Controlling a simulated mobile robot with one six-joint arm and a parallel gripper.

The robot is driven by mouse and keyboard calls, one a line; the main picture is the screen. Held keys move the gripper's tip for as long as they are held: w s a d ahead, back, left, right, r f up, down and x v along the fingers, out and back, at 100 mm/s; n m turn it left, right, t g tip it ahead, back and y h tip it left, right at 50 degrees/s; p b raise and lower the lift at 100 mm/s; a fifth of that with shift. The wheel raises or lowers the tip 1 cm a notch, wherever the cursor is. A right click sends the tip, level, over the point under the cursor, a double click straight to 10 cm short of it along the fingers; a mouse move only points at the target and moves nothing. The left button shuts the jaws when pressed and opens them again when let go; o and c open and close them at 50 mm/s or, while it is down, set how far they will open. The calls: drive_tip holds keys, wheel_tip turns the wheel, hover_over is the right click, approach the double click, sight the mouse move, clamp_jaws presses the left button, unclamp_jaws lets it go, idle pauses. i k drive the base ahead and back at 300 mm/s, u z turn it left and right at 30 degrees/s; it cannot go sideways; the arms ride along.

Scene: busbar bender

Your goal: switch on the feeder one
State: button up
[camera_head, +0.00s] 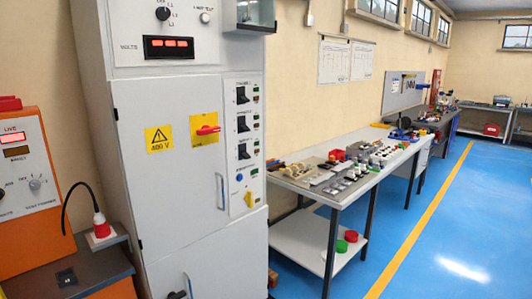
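A tall light grey cabinet (165,220) stands left of centre. A narrow panel on its right front carries three black switches in a column: top (242,95), middle (242,124) and bottom (243,151). Small indicators sit to the right of each. The labels beside them are too small to read, so I cannot tell for sure which is feeder one or how each lever stands. A blue button (239,178) and a yellow element (249,199) lie below. A red rotary handle (207,130) on a yellow plate is on the door. My gripper is not in view.
A lit red display (168,47) and a selector knob (162,14) are higher on the cabinet. The door handle (220,191) sticks out. An orange machine (25,190) stands left. A workbench (345,197) with parts runs along the right wall. Blue floor (460,220) is clear.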

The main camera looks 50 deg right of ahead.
sight(243, 98)
drive_tip(key=u, duration=0.25)
drive_tip(key=k, duration=0.15)
drive_tip(key=z, duration=1.95)
drive_tip(key=k, duration=0.85)
drive_tip(key=u, duration=0.2)
drive_tip(key=i, duration=0.85)
